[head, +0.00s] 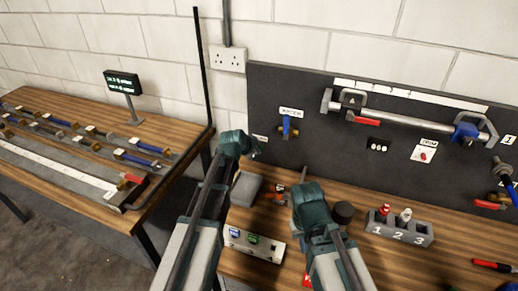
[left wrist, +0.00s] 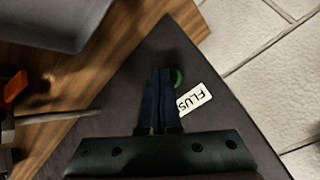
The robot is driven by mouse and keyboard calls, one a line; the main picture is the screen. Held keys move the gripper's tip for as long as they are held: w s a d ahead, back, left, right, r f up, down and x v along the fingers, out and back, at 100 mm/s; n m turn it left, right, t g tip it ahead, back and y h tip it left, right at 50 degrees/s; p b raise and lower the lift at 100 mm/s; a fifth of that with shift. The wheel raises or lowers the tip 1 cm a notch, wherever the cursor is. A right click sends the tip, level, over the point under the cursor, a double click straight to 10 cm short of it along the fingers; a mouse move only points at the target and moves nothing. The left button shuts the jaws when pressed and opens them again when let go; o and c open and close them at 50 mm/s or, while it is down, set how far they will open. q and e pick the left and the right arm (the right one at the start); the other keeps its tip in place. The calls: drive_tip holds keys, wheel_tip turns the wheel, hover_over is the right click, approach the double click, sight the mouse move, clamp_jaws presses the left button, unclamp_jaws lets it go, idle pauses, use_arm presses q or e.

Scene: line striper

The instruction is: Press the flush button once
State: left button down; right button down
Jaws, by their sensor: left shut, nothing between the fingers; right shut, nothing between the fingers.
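The flush button is a green round button (left wrist: 177,76) on the dark board, partly hidden behind my left fingers in the left wrist view. Its white label reading "FLUS" (left wrist: 195,99) is beside it, the end cut off from sight. In the head view the button is hidden by my left gripper (head: 255,153), and a small white label (head: 260,138) shows just above. My left gripper is shut and empty, its tips (left wrist: 166,72) right by the button; I cannot tell whether they touch it. My right gripper (head: 304,173) is shut and empty over the table, low before the board.
The dark board (head: 280,85) carries a blue-handled valve (head: 287,127), a clamped pipe (head: 400,112) and a red trim button (head: 423,156). On the table are a grey bin (head: 246,188), a white button box (head: 254,245) and a numbered rack (head: 399,228). Another table (head: 60,100) stands left.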

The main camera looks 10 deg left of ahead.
use_arm(q)
drive_tip(key=shift+w, duration=0.2)
drive_tip(key=shift+s, duration=0.1)
idle(0.4)
drive_tip(key=shift+s, duration=0.75)
drive_tip(key=shift+s+a, duration=0.1)
drive_tip(key=shift+s+a, duration=0.25)
drive_tip(key=shift+s, duration=0.95)
drive_tip(key=shift+s+a, duration=0.2)
drive_tip(key=shift+s, duration=1)
